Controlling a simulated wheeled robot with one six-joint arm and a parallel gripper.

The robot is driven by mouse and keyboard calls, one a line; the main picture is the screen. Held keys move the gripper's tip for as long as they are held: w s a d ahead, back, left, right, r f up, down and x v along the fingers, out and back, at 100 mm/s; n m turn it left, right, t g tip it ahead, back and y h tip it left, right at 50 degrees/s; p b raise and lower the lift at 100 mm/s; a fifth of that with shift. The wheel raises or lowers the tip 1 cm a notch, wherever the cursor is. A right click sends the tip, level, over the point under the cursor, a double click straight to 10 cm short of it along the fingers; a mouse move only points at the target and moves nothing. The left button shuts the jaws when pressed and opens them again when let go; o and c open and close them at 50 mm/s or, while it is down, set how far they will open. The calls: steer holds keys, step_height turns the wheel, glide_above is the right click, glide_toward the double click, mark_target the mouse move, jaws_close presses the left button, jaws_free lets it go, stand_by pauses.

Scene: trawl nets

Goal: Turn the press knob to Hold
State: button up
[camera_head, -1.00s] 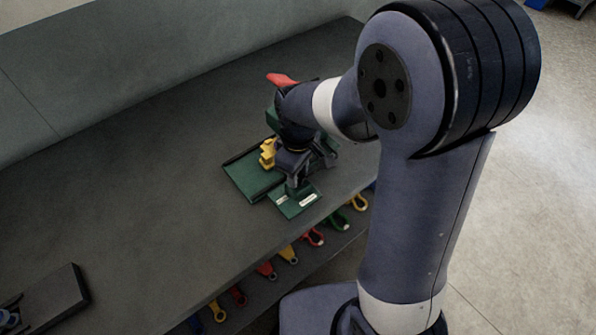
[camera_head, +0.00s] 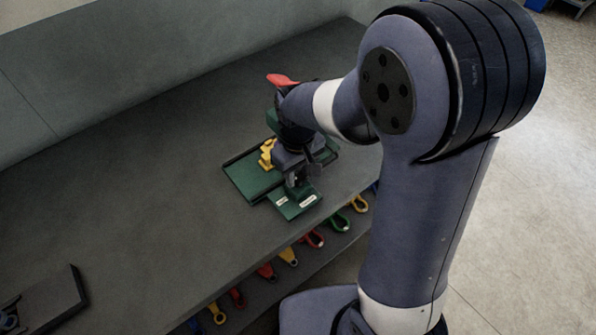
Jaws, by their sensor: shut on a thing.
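The green press (camera_head: 248,182) stands on the grey bench near its front edge, with a red-tipped part (camera_head: 282,80) and a yellow part (camera_head: 267,153). A green plate (camera_head: 286,206) with two small white labels lies at its front; the label words are too small to read. My gripper (camera_head: 297,184) points down over this plate, shut on the press knob, which is mostly hidden by the fingers and wrist. I cannot tell which way the knob points.
A dark tray-like box (camera_head: 62,290) sits at the lower left. The bench (camera_head: 130,190) left of the press is bare.

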mark_target(298, 177)
steer(key=o, duration=1)
steer(key=shift+c, duration=0.2)
steer(key=shift+r, duration=0.1)
step_height(298, 177, up, 11)
step_height(298, 177, down, 11)
steer(key=shift+f, duration=0.1)
stand_by(0.4)
